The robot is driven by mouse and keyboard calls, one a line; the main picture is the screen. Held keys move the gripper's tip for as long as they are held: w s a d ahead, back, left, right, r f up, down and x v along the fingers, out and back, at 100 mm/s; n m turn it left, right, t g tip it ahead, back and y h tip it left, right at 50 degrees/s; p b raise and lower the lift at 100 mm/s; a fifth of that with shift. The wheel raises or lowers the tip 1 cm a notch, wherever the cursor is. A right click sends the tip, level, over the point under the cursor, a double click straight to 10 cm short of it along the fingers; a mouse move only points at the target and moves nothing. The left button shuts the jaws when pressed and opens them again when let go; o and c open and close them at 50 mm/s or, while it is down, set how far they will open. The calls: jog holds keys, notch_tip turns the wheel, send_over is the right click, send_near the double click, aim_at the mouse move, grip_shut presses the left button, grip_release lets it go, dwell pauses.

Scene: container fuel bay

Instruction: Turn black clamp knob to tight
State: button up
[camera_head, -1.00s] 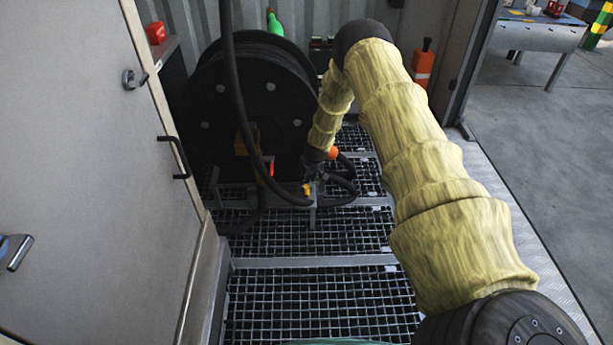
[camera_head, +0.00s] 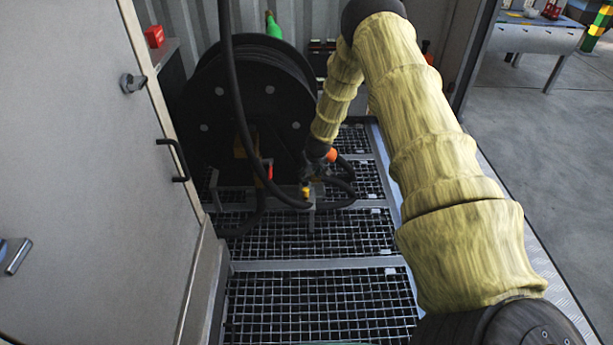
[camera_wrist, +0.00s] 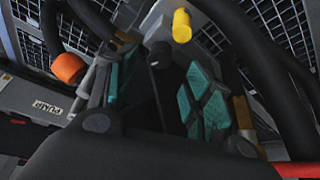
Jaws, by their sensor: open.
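In the wrist view my gripper (camera_wrist: 160,85) is open, with teal pads on both fingers. A dark rounded piece (camera_wrist: 159,54), which looks like the black clamp knob, shows between the fingers. I cannot tell whether the pads touch it, and its turn position is not readable. A grey metal bracket with a yellow cylindrical end (camera_wrist: 181,25) is just beyond the fingers. In the head view my gripper (camera_head: 314,168) is small and dark, low in front of the hose reel, above the yellow piece (camera_head: 305,191). The knob cannot be made out there.
A large black hose reel (camera_head: 245,105) stands behind, with black hoses (camera_head: 240,110) looping down in front. An orange cap (camera_wrist: 68,67) and a plate labelled PUMP (camera_wrist: 47,107) are left of the fingers. Grating (camera_head: 310,305) covers the floor; a white cabinet door (camera_head: 90,170) stands left.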

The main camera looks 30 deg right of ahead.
jog(key=v, duration=0.6)
dwell(0.3)
